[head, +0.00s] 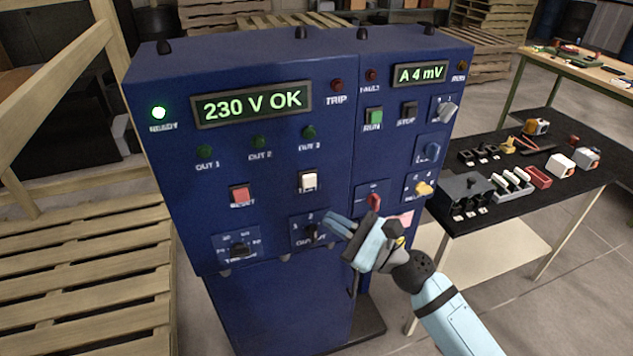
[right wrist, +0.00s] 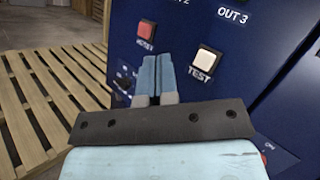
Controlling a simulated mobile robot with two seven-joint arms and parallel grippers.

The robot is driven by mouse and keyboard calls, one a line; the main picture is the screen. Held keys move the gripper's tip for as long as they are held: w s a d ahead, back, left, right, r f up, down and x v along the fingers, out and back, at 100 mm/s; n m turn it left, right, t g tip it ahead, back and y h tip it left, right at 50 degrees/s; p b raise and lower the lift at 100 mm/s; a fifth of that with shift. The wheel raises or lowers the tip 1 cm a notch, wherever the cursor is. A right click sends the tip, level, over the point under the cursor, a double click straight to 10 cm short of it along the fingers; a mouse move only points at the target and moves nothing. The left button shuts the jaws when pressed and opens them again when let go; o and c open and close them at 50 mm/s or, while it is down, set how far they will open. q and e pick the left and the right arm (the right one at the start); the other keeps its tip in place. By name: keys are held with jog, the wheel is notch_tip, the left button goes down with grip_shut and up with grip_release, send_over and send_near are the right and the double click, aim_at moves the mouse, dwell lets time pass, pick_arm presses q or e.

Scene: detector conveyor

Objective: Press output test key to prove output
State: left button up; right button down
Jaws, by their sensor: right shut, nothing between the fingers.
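The blue control cabinet (head: 330,100) stands in front of me. Its white test key (head: 308,182) sits in the lower middle of the left panel. In the right wrist view the key (right wrist: 208,62) carries the label TEST below it. My right gripper (head: 332,222) is shut and empty, below and a little right of the key in the head view. In the right wrist view its fingertips (right wrist: 154,62) point at the panel between the red reset key (right wrist: 147,30) and the test key. Whether they touch the panel cannot be told. My left gripper is not in view.
The display (head: 252,104) reads 230 V OK, and the ready lamp (head: 158,113) is lit. The lamps OUT 1, OUT 2 and OUT 3 (head: 308,132) look dark green. A selector knob (head: 311,232) sits near my right fingertips. A black table (head: 530,165) with parts stands to the right.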

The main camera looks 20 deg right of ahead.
aim_at(309, 181)
jog(key=w, duration=0.8)
jog(key=shift+w+a+b, duration=0.15)
jog(key=shift+w+b, duration=0.25)
dwell(1.2)
dwell(0.8)
jog(key=shift+w, duration=0.45)
jog(key=shift+w+b, duration=0.3)
jog(key=shift+w, duration=0.15)
dwell(0.6)
jog(key=shift+s, duration=0.9)
